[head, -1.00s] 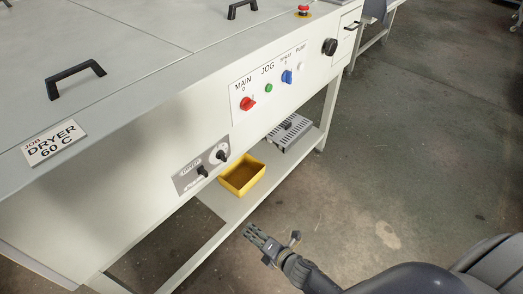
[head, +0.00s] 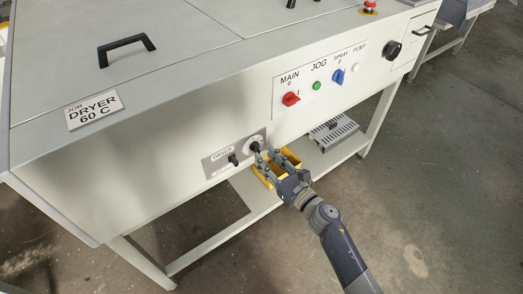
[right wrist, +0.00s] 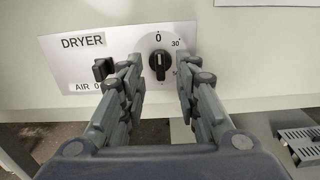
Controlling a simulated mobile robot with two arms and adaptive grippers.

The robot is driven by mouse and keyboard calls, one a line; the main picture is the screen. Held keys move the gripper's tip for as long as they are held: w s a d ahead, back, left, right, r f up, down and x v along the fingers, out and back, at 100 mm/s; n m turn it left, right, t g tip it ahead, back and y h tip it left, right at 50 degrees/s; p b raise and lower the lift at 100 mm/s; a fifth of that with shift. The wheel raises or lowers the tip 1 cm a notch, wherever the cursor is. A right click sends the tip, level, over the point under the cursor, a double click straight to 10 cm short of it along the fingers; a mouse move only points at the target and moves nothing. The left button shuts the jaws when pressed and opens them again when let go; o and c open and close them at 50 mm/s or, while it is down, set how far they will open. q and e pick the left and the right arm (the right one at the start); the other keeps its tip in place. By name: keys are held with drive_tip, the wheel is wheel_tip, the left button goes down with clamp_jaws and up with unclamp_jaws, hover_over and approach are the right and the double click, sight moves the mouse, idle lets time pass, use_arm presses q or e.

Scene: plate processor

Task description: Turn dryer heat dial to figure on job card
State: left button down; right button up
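The job card (head: 95,109) on the machine's top edge reads "JOB DRYER 60 C". The dryer panel (head: 218,167) is on the front face, low down. Its black heat dial (right wrist: 160,64) shows in the right wrist view with its pointer up at 0; 30 is marked at its upper right, and a figure beginning with 5 is partly hidden below that. The dial also shows in the head view (head: 255,147). My right gripper (head: 276,155) is open in front of the panel, its fingers (right wrist: 160,85) on either side of the dial in the right wrist view. Contact cannot be told. My left gripper is not in view.
A black AIR knob (right wrist: 103,69) sits left of the dial, close to the left finger. The red MAIN switch (head: 291,99), green JOG button (head: 317,86) and blue SPRAY switch (head: 338,76) are up to the right. A yellow bin (head: 264,179) is on the shelf below.

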sight(259, 150)
drive_tip(key=shift+x, duration=1.95)
drive_tip(key=shift+s, duration=0.1)
clamp_jaws()
